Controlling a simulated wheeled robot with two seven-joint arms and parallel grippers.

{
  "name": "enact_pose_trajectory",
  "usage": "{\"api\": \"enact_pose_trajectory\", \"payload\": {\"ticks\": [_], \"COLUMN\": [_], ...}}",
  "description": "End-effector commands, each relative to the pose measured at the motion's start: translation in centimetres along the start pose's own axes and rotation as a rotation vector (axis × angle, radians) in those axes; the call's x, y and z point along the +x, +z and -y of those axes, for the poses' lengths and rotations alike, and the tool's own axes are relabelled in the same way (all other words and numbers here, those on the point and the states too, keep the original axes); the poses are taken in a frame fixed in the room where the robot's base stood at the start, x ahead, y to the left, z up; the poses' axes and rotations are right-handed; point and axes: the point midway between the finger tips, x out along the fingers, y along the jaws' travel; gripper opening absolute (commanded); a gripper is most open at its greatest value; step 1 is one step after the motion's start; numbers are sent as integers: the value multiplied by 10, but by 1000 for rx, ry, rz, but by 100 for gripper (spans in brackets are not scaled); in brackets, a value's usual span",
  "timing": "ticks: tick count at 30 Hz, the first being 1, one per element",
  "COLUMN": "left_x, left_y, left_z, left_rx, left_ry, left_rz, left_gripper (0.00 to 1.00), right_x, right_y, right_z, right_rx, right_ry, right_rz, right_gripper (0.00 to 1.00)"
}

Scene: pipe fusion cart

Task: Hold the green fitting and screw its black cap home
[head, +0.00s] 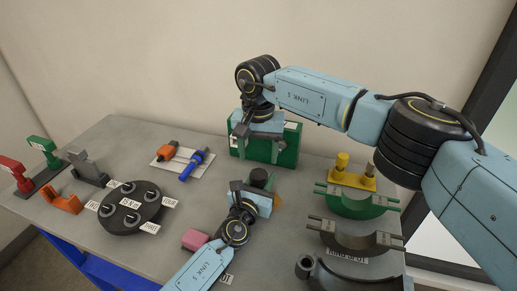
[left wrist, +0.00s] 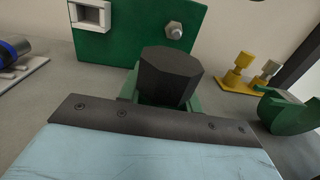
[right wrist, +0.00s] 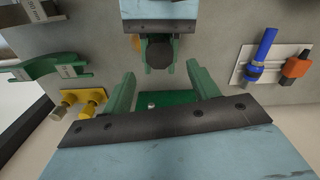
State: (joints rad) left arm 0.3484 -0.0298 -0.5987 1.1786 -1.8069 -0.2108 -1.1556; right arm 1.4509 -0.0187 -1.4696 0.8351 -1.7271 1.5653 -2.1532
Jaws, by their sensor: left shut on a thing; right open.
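The black cap (head: 259,177) stands upright above my left gripper (head: 252,193). In the left wrist view the faceted cap (left wrist: 170,75) sits between the green fingers of my left gripper (left wrist: 160,97), which is shut on the fitting under it. The green fitting is mostly hidden by the cap and fingers. My right gripper (head: 259,143) is open and empty, behind the cap and in front of the green box. In the right wrist view the cap (right wrist: 158,52) lies just beyond the open fingertips of my right gripper (right wrist: 160,76), apart from them.
A green box (head: 287,146) stands at the back. A black round holder (head: 130,207), a pink block (head: 195,240) and blue and orange tools (head: 190,165) lie to the left. Yellow fittings (head: 352,175) and green (head: 355,205) and dark half-rings (head: 350,238) stand at the right.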

Motion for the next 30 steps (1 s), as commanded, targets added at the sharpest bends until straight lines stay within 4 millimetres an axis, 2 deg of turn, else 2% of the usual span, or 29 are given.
{"api": "enact_pose_trajectory", "payload": {"ticks": [3,7,20,23,30], "left_x": [0,0,0,0,0], "left_y": [0,0,0,0,0], "left_z": [0,0,0,0,0], "left_rx": [0,0,0,0,0], "left_ry": [0,0,0,0,0], "left_rz": [1,1,1,1,1], "left_gripper": [0,0,0,0,0], "right_x": [-5,-7,-5,3,40], "right_y": [0,1,1,1,2], "right_z": [0,-1,-1,-1,-1], "right_rx": [-128,-202,-220,-220,-218], "right_ry": [1,2,2,2,2], "right_rz": [0,1,1,1,4], "right_gripper": [60,60,60,60,60]}}
